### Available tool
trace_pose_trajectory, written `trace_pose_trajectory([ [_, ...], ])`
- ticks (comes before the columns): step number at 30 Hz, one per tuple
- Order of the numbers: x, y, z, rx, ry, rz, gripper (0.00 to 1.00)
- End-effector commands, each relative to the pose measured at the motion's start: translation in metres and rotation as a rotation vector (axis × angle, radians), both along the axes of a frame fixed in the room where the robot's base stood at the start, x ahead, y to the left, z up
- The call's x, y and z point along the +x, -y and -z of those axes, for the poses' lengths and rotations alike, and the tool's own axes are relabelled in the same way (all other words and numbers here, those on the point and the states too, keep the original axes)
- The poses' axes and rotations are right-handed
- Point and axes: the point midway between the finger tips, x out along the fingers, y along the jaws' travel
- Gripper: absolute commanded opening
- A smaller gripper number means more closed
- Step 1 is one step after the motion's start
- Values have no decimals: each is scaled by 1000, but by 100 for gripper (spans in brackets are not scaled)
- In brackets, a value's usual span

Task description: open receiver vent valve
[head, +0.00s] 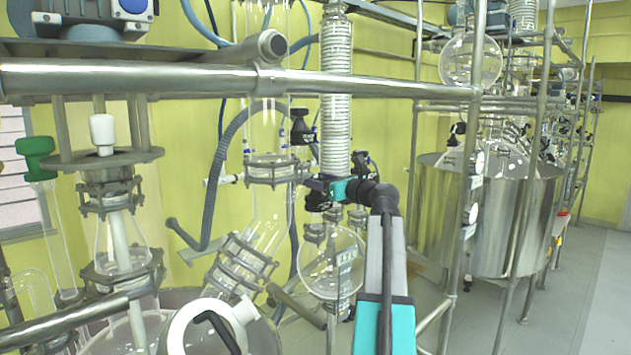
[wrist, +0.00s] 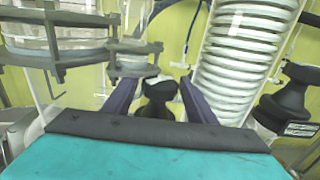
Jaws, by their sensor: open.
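My gripper (wrist: 158,92) is open in the wrist view, one dark finger on each side of a black valve knob (wrist: 157,98). Gaps show between the knob and both fingers. The knob's lower part is hidden behind the gripper body. In the head view my gripper (head: 322,188) is beside the lower end of the coiled condenser (head: 336,100), above the round glass receiver flask (head: 330,265). A black knob (head: 317,202) shows right under the gripper there. No label on the knob between the fingers is readable.
Another black knob (wrist: 285,105) is to the right of the condenser coil (wrist: 238,60) in the wrist view. Clamped glass flanges (wrist: 60,45) are close on the left. A steel rail (head: 380,87) crosses above my arm. A steel vessel (head: 490,220) stands at right.

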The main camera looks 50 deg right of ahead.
Motion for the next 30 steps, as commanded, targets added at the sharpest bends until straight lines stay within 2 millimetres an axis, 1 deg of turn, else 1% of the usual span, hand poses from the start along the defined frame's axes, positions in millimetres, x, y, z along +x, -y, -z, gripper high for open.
trace_pose_trajectory([
  [1,-1,-4,0,-1,2,25,52],
  [12,0,-2,0,0,1,220,52],
  [22,0,0,-1,0,2,250,52],
  [23,0,0,-1,0,2,249,50],
  [24,0,0,-1,0,2,249,43],
  [28,0,0,-1,0,3,249,21],
  [29,0,0,-1,0,3,249,19],
  [30,0,0,-1,1,3,249,19],
])
